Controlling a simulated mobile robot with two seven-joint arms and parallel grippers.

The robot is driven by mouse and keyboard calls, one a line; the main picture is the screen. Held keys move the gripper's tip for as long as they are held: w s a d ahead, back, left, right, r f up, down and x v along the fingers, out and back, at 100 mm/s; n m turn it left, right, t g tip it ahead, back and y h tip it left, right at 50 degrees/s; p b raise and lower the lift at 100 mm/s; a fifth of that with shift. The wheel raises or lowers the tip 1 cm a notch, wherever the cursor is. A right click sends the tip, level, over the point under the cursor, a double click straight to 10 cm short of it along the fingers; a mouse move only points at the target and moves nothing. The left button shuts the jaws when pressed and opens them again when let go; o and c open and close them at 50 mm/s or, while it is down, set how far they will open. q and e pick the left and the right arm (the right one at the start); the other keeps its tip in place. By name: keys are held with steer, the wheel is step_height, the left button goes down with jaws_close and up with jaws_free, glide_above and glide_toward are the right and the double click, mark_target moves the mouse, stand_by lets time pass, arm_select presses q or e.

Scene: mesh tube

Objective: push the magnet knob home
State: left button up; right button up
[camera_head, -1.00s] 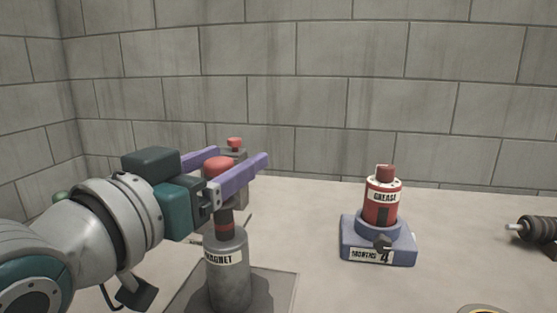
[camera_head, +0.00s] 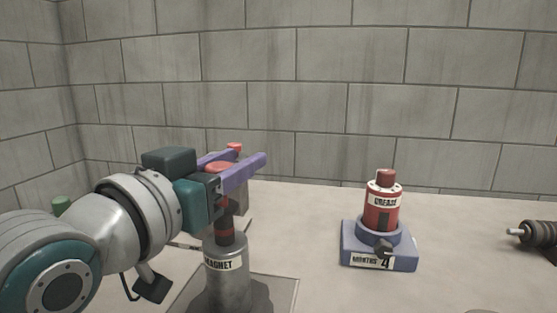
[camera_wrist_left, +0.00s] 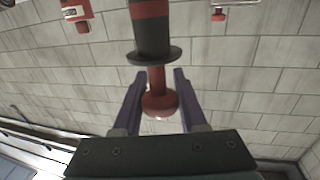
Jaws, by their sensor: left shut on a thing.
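The magnet tube (camera_head: 229,287) is an upright grey cylinder labelled MAGNET, with a black and red neck (camera_head: 225,231). Its red magnet knob (camera_head: 218,167) sits at the top, between the purple fingers of my left gripper (camera_head: 238,168). In the left wrist view the round knob (camera_wrist_left: 160,103) is on a red stem that runs to a dark flange, and my left gripper (camera_wrist_left: 156,88) has one finger on each side of it. The gripper is shut on the knob. Finger contact is hard to see. My right gripper is not in view.
A red GREASE can (camera_head: 383,205) stands in a blue base (camera_head: 378,248) to the right. A dark ribbed part (camera_head: 540,232) lies at the right edge. A grey post with a red top (camera_head: 235,149) is behind the gripper. The table (camera_head: 310,225) is clear between tube and base.

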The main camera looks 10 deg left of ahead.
arm_select(q)
jaws_close()
stand_by(0.7)
step_height(320, 180, down, 5)
steer(key=b, duration=0.3)
steer(key=o, duration=0.9)
jaws_free()
steer(key=shift+o, duration=0.2)
steer(key=shift+s, duration=0.1)
